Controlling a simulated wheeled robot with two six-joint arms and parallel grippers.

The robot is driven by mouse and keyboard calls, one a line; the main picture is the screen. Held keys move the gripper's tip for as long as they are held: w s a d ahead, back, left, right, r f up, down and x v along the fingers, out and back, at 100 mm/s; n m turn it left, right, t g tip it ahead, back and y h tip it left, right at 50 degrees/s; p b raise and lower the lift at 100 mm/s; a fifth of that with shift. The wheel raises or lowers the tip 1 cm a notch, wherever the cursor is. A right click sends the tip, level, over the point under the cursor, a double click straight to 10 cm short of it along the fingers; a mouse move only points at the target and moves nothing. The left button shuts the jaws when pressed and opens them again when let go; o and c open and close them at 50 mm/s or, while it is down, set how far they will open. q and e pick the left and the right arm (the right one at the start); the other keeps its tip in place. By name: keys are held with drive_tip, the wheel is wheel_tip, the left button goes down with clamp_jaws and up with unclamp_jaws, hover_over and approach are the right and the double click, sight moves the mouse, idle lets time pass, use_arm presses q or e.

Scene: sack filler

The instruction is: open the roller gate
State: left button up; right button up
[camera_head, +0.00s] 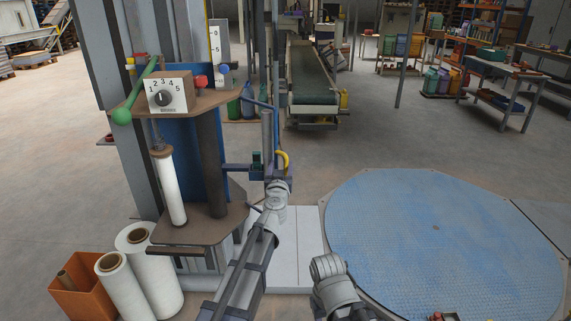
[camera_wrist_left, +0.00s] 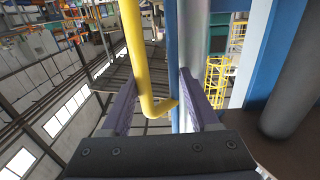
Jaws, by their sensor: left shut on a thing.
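A yellow bent handle (camera_head: 285,158) stands by a slim blue upright (camera_head: 276,130) beside the filling machine. My left gripper (camera_head: 277,173) is at this handle. In the left wrist view the handle (camera_wrist_left: 138,60) comes down between the two purple fingers of my left gripper (camera_wrist_left: 157,105) and hooks to the right at its lower end. The gripper is shut on it. The blue upright (camera_wrist_left: 175,70) runs just behind the handle. I cannot make out the rollers of the gate. My right gripper is not in view.
The machine has a brown shelf with a dial box (camera_head: 167,92) and a green lever (camera_head: 122,115). White film rolls (camera_head: 125,285) and an orange bin (camera_head: 82,290) stand at lower left. A blue round floor plate (camera_head: 440,240) lies at right. A green conveyor (camera_head: 314,75) stands behind.

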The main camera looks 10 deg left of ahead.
use_arm(q)
drive_tip(key=shift+h, duration=0.3)
drive_tip(key=s, duration=0.2)
drive_tip(key=s+d, duration=0.1)
drive_tip(key=s, duration=0.1)
drive_tip(key=shift+s+d, duration=0.2)
drive_tip(key=shift+s, duration=0.1)
drive_tip(key=shift+s+d, duration=0.15)
drive_tip(key=shift+s, duration=0.1)
drive_tip(key=shift+d+m, duration=0.2)
drive_tip(key=shift+m, duration=0.1)
